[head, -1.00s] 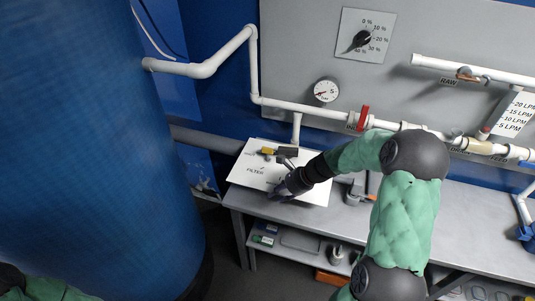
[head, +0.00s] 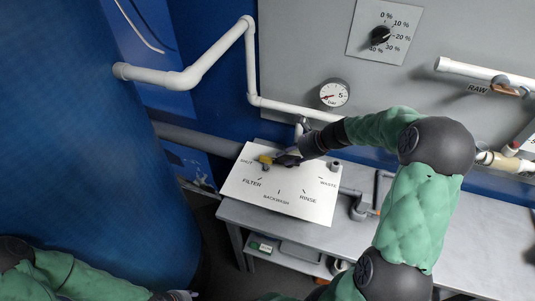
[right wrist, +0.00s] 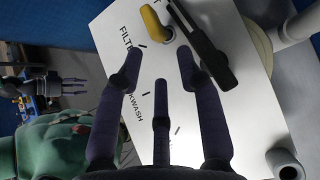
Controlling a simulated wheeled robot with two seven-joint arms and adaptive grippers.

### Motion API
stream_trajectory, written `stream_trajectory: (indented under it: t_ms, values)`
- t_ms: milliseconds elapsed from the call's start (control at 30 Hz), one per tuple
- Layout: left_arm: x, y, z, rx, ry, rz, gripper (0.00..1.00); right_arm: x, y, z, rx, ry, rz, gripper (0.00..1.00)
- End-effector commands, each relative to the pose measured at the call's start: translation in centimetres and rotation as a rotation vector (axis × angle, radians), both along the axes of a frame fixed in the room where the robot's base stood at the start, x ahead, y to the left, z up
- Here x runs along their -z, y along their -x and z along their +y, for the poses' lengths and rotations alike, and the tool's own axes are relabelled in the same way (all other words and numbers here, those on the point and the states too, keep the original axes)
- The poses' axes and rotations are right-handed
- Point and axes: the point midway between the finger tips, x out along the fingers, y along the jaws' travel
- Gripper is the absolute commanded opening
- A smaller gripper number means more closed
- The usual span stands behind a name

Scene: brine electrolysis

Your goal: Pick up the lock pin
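A small yellow piece, probably the lock pin, stands on the white panel (head: 240,193) near its SHUT mark. It shows in the head view (head: 265,159) and the right wrist view (right wrist: 156,26). A black lever bar (right wrist: 202,48) lies beside it. My right gripper (head: 285,158) is over the panel, just right of the yellow piece in the head view. Its three fingers (right wrist: 160,64) are spread with nothing between them and point toward the yellow piece and lever. My left gripper (right wrist: 74,86) is away from the panel, its fingers apart and empty.
The panel rests on a grey bench (head: 372,226). A large blue tank (head: 80,130) stands left. White pipes (head: 200,72) and a pressure gauge (head: 334,94) are behind. A grey clamp-like item (head: 359,207) sits right of the panel. The bench beyond it is mostly clear.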

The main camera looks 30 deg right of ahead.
Motion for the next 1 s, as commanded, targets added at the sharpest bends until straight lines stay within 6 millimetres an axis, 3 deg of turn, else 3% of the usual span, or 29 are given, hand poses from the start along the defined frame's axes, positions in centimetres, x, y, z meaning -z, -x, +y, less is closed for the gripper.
stream_trajectory:
  t_ms: [333,1000]
  values:
    - [1.3,0.1,0.0,-0.001,0.000,0.001,0.40,3.3,-2.3,2.1,-0.004,-0.001,0.001,0.37]
    - [3.4,0.1,0.0,-0.001,0.000,0.001,0.40,7.2,-5.9,5.4,-0.002,-0.001,0.000,0.37]
